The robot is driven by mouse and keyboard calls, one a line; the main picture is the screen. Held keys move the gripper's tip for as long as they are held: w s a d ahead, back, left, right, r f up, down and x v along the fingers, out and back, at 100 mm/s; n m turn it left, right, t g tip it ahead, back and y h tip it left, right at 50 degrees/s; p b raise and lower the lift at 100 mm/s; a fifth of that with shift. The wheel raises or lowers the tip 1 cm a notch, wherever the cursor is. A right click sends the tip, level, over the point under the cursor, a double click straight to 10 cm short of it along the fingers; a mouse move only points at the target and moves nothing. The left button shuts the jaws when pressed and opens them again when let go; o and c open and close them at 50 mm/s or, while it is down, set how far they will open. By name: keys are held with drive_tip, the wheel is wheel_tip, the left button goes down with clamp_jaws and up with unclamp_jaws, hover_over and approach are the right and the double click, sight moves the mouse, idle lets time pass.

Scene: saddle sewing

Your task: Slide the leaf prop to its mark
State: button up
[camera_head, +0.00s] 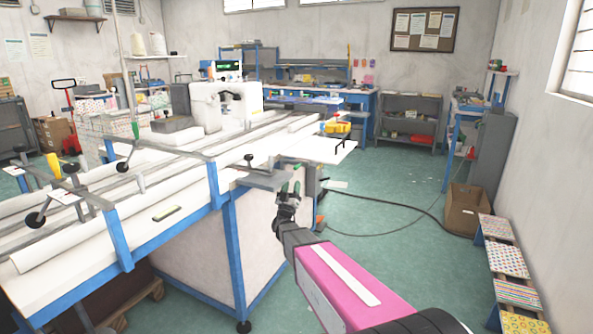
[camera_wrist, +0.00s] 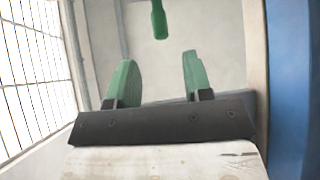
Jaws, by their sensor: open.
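My gripper (camera_head: 290,192) is below the grey flat piece (camera_head: 266,180) at the near right corner of the long sewing table. In the wrist view my gripper (camera_wrist: 157,60) shows two green fingers, spread apart with nothing between them. A green bottle-shaped handle (camera_wrist: 158,20) hangs down from the top of the wrist view, centred between the fingers and apart from them. It may be the leaf prop's grip; the rest of it is out of view. In the head view the handle cannot be told from my green fingers. No mark can be made out.
The sewing table (camera_head: 90,250) with blue legs and rails fills the left. A white sewing machine (camera_head: 225,108) stands on it. A white leaf (camera_head: 312,149) juts out to the right. A cable (camera_head: 400,215) crosses the green floor. A cardboard box (camera_head: 466,208) and patterned steps (camera_head: 505,260) stand right.

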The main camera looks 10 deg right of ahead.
sight(296, 166)
drive_tip(key=x, duration=0.8)
drive_tip(key=shift+w+r, duration=0.2)
